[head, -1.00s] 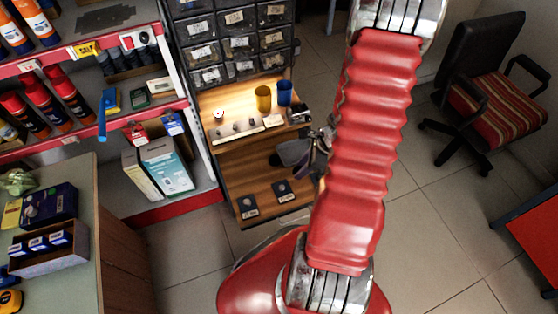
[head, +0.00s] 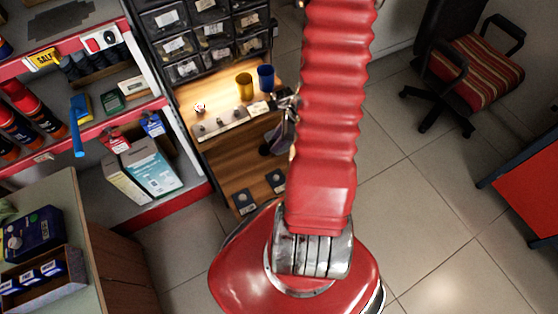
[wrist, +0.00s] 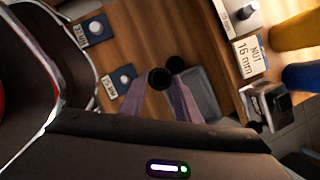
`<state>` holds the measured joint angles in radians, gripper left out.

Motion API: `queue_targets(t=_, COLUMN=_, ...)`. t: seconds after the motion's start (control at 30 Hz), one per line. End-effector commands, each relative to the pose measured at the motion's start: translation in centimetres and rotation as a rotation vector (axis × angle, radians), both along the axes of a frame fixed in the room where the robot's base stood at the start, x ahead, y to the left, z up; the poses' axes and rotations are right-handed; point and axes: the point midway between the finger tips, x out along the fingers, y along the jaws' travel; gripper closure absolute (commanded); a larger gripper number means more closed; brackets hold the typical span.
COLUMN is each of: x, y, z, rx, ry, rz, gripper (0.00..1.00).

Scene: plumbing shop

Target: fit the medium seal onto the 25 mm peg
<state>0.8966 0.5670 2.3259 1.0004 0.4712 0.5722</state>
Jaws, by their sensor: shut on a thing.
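Two dark blue plates with grey pegs lie left of the fingers: a farther plate (wrist: 97,28) and a nearer plate (wrist: 123,79). In the head view the plates (head: 243,203) (head: 275,180) lie left of my arm, which hides most of the gripper.
A grey tray (wrist: 205,85) lies behind the fingers. The upper shelf holds a board with small posts (head: 222,123), a yellow cup (head: 245,86) and a blue cup (head: 266,76). A black-framed chair (head: 474,70) stands right; the floor (head: 410,215) between is clear.

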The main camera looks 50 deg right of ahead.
Motion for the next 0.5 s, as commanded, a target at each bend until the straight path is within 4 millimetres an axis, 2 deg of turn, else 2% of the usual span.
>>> queue_targets(t=0.17, x=-0.9, y=0.7, z=-0.4, rx=-0.001, ry=0.004, rz=0.054, gripper=0.91)
queue_targets(t=0.5, x=-5.3, y=4.5, z=-2.2, rx=0.0, ry=0.003, rz=0.375, gripper=0.91)
